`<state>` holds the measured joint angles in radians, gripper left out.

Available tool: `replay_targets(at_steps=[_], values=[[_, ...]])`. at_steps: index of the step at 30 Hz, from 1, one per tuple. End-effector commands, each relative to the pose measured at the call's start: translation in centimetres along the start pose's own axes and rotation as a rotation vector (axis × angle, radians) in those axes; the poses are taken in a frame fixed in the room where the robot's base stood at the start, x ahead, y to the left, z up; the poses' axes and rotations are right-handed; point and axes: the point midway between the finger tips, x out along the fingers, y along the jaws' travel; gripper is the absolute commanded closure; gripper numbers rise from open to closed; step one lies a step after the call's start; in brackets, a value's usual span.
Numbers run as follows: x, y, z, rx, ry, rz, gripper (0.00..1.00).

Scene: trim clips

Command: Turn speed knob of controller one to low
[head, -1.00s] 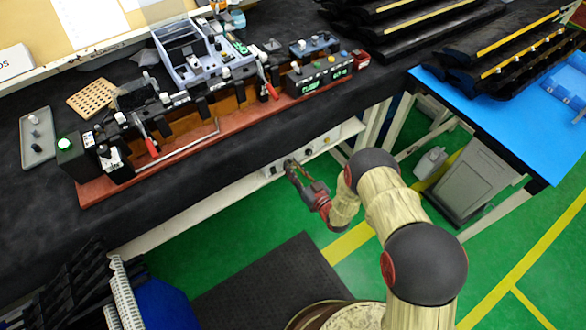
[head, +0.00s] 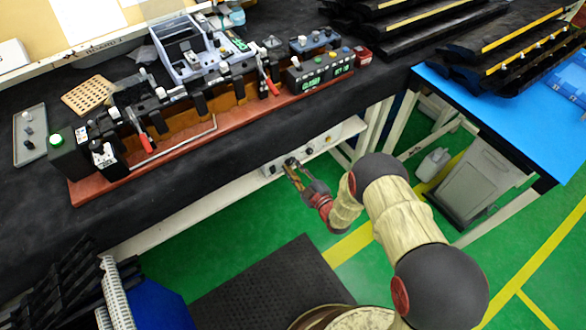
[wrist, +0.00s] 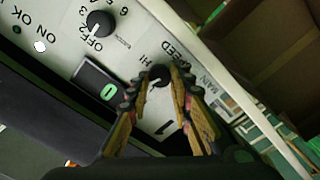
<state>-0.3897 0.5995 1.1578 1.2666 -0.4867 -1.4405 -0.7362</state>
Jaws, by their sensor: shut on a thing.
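The controller (head: 322,143) is a pale panel under the front edge of the bench. In the wrist view its speed knob (wrist: 158,74) is small and black, beside the printed words HI and SPEED. A large "1" is printed on the panel below it. My gripper (wrist: 157,82) is shut on this knob, with a fingertip on either side. The fingers hide part of the dial and any low mark, and I cannot clearly read where the knob points. In the head view my gripper (head: 292,166) reaches the panel's front from below right.
A second black knob (wrist: 100,23) with numbers and OFF sits close by on the panel. The bench above holds a red-based clip fixture (head: 185,150). A blue table (head: 490,115) stands at the right.

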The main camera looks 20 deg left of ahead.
Motion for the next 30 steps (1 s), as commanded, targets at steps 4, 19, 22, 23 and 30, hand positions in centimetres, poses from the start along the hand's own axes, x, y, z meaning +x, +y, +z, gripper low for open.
replay_targets(at_steps=[4,19,22,23,30], values=[[0.05,-0.11,0.02,-0.112,-0.002,0.001,1.0],[0.0,-0.17,-0.04,-0.312,-0.006,0.002,1.0],[0.0,-0.17,-0.05,-0.322,-0.007,0.002,1.0],[0.0,-0.17,-0.05,-0.323,-0.007,0.002,1.0],[0.0,-0.18,-0.06,-0.324,-0.007,0.002,1.0]])
